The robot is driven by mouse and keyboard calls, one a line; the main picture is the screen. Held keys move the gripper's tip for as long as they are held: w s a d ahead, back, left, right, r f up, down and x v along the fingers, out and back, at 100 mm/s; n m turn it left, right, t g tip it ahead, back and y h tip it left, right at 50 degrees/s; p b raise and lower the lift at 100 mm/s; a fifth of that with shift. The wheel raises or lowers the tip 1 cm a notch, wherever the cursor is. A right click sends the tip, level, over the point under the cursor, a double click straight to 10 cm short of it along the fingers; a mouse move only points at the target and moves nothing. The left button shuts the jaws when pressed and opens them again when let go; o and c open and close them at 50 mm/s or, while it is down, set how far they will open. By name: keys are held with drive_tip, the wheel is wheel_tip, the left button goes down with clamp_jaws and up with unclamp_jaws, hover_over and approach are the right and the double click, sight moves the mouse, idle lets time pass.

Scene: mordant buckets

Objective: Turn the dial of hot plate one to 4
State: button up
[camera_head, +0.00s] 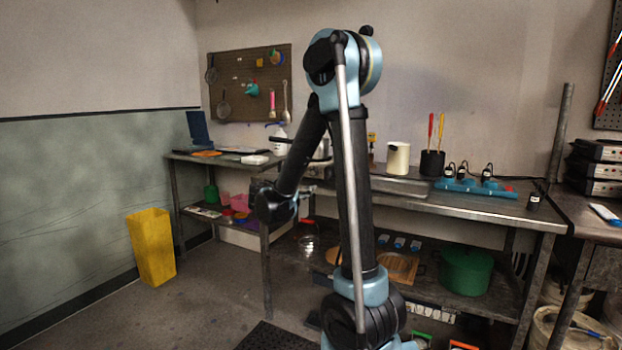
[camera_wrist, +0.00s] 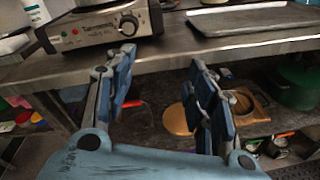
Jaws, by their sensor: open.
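In the wrist view a silver hot plate (camera_wrist: 100,27) stands near the table's front edge at the upper left. Its black dial (camera_wrist: 128,25) is at the right end of its front panel, beside a printed label and small red and green marks. The dial's setting is too small to read. My gripper (camera_wrist: 163,68) is open and empty, below and in front of the table edge. The dial lies above its left finger, apart from it. In the head view my arm covers much of the hot plate's area, and my gripper's fingers cannot be made out clearly.
A metal tray (camera_wrist: 255,18) lies on the table right of the hot plate. A shelf below holds a wooden board (camera_head: 398,266) and a green pot (camera_head: 466,271). A white container (camera_head: 398,158) and blue power strip (camera_head: 475,187) stand on the table. A yellow bin (camera_head: 152,247) stands left.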

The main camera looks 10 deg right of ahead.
sight(312, 174)
drive_tip(key=w+a+n+t, duration=0.2)
drive_tip(key=w+a+n, duration=0.1)
drive_tip(key=a, duration=0.1)
drive_tip(key=x, duration=1.7)
drive_tip(key=shift+s+d, duration=0.2)
drive_tip(key=shift+s, duration=0.05)
drive_tip(key=c, duration=1.1)
